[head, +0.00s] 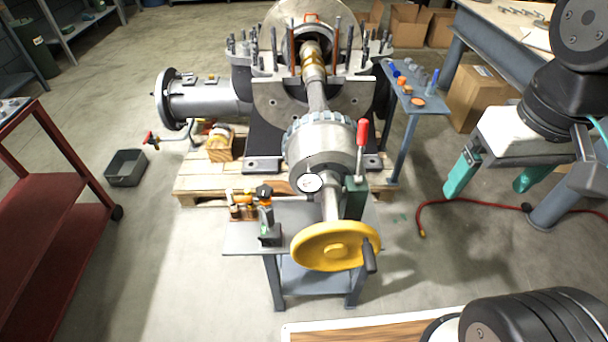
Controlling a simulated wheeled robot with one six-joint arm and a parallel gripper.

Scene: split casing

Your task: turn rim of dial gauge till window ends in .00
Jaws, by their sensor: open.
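The dial gauge (312,182) is a small white round face with a dark rim, in front of the grey coupling (320,140) on the shaft. Its face is too small to read, and I cannot make out a window or digits. My gripper (487,188) has teal fingers spread apart with nothing between them. It is well to the right of the gauge, over the floor, and does not touch it.
A yellow handwheel (336,245) with a dark handle and a red-tipped lever (362,132) stand close to the gauge. A red hose (470,202) lies on the floor at right. A small blue-grey stand (412,98) holds tools. Open floor lies between gripper and handwheel.

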